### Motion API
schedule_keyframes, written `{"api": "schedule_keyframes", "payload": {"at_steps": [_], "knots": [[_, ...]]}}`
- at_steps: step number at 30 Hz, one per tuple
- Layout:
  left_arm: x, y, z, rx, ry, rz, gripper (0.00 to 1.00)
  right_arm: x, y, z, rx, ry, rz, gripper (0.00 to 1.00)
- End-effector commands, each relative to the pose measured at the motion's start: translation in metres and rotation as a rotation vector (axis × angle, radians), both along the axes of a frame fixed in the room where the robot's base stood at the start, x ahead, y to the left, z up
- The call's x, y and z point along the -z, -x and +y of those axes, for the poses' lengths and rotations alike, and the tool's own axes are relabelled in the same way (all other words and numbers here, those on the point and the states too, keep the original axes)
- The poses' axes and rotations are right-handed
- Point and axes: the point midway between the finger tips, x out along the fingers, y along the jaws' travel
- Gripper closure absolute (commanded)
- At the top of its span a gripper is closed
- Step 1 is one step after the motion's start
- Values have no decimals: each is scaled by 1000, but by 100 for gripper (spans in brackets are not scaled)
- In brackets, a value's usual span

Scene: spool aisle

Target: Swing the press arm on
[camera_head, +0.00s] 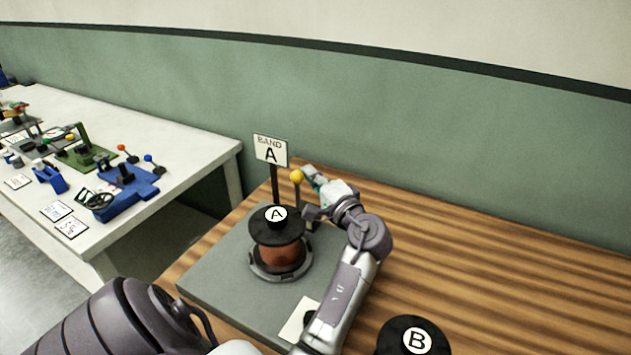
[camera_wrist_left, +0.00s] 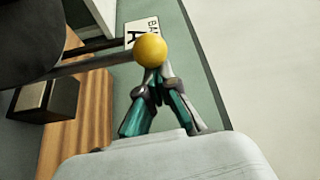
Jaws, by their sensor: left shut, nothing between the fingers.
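The press arm shows as a thin upright rod with a yellow ball (camera_head: 297,176) on its end, behind spool A (camera_head: 277,248). Spool A is a copper-coloured coil with black flanges, standing upright in a round holder on a grey plate (camera_head: 222,272). My left gripper (camera_head: 309,173) is shut and empty, just right of the ball. In the left wrist view the yellow ball (camera_wrist_left: 150,50) covers the tips of the teal fingers (camera_wrist_left: 152,76). I cannot tell whether they touch. My right gripper is out of view.
A "BAND A" sign (camera_head: 270,150) stands behind the spool. Spool B (camera_head: 413,337) is at the front right. The striped wooden table (camera_head: 490,260) is clear to the right. A white bench (camera_head: 190,152) with blue and green fixtures stands at left.

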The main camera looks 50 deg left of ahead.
Motion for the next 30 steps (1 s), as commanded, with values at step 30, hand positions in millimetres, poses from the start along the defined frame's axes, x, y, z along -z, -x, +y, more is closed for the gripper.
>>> {"api": "schedule_keyframes", "payload": {"at_steps": [30], "knots": [[-42, 4, -1, -6, 2, -4, 100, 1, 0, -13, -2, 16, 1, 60]]}}
